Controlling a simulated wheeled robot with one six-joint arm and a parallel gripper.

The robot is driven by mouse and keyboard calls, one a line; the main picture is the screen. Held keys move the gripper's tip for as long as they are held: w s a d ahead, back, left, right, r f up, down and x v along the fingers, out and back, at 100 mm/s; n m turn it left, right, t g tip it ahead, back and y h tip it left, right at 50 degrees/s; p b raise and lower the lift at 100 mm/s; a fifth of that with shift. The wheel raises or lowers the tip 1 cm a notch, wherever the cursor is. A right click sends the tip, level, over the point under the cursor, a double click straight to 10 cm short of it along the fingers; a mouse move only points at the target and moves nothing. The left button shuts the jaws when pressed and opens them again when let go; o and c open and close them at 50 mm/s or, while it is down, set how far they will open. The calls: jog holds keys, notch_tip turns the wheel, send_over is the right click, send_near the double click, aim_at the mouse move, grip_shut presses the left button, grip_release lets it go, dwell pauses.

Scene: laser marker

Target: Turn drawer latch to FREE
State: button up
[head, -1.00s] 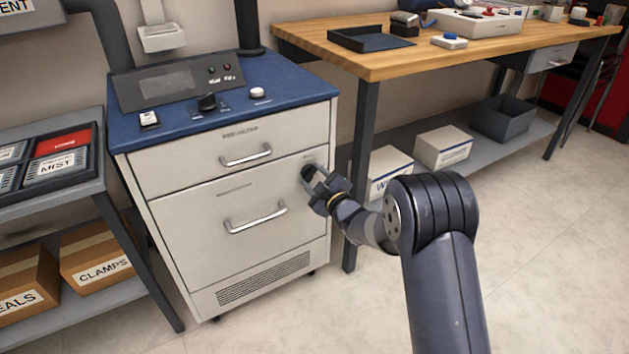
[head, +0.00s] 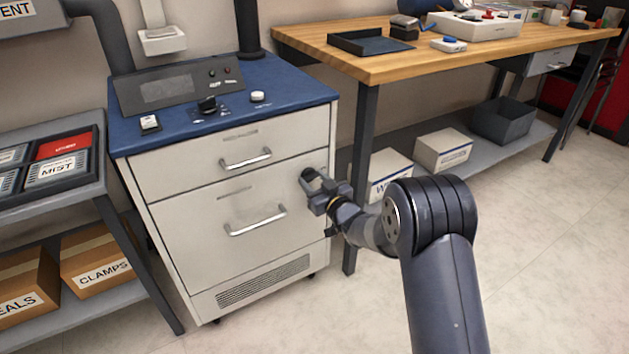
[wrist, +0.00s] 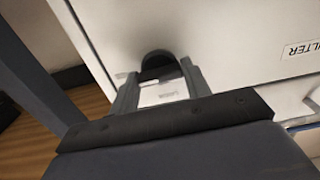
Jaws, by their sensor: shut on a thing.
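The drawer latch is a small black round knob (wrist: 158,62) on the white cabinet's front. In the head view the knob (head: 307,174) is at the right edge of the lower drawer (head: 180,230), mostly hidden by my gripper. My gripper (head: 316,182) reaches it from the right. In the wrist view my gripper's two grey fingers (wrist: 160,82) are on either side of the knob, shut on it. A small white label (wrist: 165,94) shows between the fingers; its print is too blurred to read. I cannot tell the latch's setting.
The upper drawer has a bar handle (head: 245,160), and so does the lower drawer (head: 256,221). A wooden workbench (head: 400,66) stands close on the right, its dark leg (head: 360,180) just behind my gripper. A shelf with boxes stands left. Open floor lies in front.

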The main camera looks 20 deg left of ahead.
jog(key=shift+m, duration=0.3)
jog(key=o, duration=1)
jog(key=p+v, duration=0.2)
jog(key=v, duration=0.8)
jog(key=shift+s+d, duration=0.25)
jog(key=shift+s, duration=0.05)
jog(key=b+x, duration=0.1)
jog(key=x, duration=0.8)
jog(key=shift+f+b, duration=0.1)
jog(key=shift+b, duration=0.25)
jog(key=shift+x, duration=0.9)
